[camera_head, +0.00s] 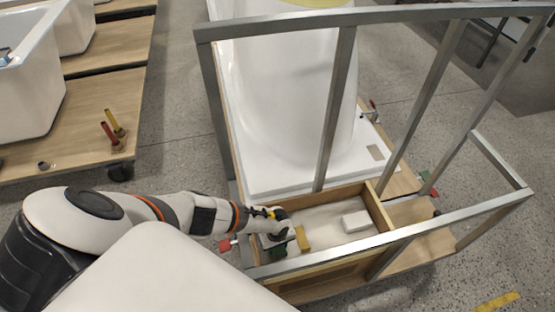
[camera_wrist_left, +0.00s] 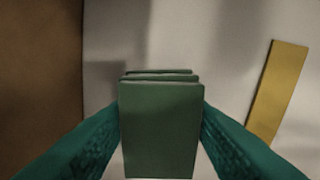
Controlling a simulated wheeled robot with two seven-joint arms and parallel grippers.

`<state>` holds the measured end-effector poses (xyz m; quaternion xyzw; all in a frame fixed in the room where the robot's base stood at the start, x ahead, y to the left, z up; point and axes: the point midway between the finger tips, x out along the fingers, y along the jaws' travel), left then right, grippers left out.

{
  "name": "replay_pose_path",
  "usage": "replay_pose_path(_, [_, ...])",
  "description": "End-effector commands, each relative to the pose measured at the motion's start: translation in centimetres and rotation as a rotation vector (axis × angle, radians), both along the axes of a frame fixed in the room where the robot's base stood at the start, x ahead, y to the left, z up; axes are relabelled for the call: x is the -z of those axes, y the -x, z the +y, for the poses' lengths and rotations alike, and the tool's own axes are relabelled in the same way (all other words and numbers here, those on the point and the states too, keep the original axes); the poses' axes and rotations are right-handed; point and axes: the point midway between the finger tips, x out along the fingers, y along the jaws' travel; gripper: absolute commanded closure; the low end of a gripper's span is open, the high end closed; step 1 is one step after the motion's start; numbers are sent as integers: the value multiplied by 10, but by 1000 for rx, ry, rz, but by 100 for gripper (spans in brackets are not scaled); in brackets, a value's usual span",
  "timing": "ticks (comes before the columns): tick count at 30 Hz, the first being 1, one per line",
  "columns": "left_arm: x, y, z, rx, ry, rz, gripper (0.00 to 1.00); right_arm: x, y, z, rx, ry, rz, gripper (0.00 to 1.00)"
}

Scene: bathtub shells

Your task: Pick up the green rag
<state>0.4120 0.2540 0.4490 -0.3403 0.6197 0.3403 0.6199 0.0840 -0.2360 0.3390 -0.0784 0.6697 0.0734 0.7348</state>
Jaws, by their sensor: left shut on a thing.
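The green rag (camera_wrist_left: 161,130) is a folded, flat block in the left wrist view, between the two teal fingers of my left gripper (camera_wrist_left: 160,140). The fingers touch it on both sides, and my left gripper is shut on it. In the head view my left gripper (camera_head: 279,240) reaches down into the wooden tray, and a dark green bit of the rag (camera_head: 279,251) shows below it. My right gripper is not in view.
The wooden tray (camera_head: 386,214) also holds a yellow piece (camera_head: 303,238), just right of the rag, and a white block (camera_head: 356,221). A grey metal frame (camera_head: 337,110) stands around the tray. A white bathtub shell (camera_head: 290,100) is behind it.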

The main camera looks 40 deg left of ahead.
Motion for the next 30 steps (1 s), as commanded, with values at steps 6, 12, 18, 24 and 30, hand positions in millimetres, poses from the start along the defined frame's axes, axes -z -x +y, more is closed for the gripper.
replay_pose_path(6, [-22,-1,1,2,0,-1,79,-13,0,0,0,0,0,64])
replay_pose_path(12, [-61,-1,1,3,1,-3,79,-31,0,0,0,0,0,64])
replay_pose_path(18, [-89,0,1,2,-1,-1,79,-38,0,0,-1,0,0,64])
replay_pose_path(24, [-99,0,0,1,-1,1,79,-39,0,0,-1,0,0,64])
replay_pose_path(30, [-99,0,0,0,-1,1,79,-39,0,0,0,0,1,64])
